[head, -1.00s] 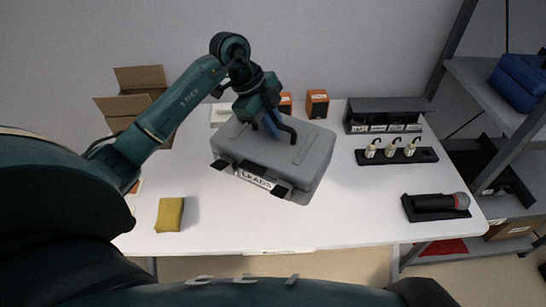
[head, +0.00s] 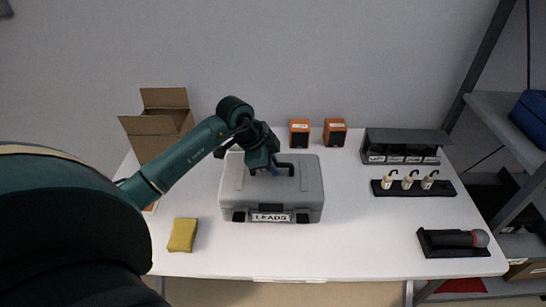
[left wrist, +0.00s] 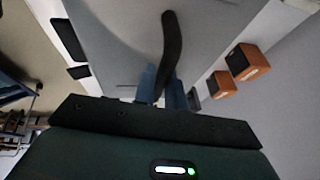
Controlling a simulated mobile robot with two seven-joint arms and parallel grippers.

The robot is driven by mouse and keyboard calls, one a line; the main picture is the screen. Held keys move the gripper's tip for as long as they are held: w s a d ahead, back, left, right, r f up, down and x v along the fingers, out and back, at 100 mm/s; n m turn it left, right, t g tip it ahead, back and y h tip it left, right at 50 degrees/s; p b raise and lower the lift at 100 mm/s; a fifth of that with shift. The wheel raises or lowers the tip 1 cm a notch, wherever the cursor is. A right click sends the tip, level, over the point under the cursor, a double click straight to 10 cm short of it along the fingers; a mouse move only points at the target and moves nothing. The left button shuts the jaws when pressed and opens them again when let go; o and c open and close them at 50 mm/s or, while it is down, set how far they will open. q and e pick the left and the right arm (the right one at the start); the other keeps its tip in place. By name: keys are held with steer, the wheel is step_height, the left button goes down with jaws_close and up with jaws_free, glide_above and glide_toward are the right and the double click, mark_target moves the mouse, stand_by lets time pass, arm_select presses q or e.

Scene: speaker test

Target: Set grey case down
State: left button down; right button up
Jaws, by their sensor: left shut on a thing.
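The grey case (head: 240,190) with black latches and a "LEADS" label is over the middle of the white table (head: 350,240). It looks level, and its underside appears at or very near the tabletop; I cannot tell if it touches. My left gripper (head: 272,168) is shut on the case's dark handle, above the lid. In the left wrist view the blue fingers (left wrist: 160,90) are on the curved black handle (left wrist: 170,45), with the grey lid (left wrist: 115,30) beyond. My right gripper is not in view.
Two orange boxes (head: 299,133) (head: 335,132) stand behind the case. An open cardboard box (head: 158,130) is at the back left and a yellow sponge (head: 183,235) at the front left. A black rack (head: 405,146), a bottle holder (head: 440,189) and a microphone (head: 455,239) are at the right.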

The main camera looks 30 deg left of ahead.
arm_select(q)
steer(key=shift+w+f, duration=0.1)
steer(key=shift+f, duration=1.55)
steer(key=c, duration=1.9)
jaws_free()
steer(key=shift+f, duration=0.2)
steer(key=o, duration=0.4)
steer(key=shift+o, duration=0.2)
steer(key=shift+r, duration=0.1)
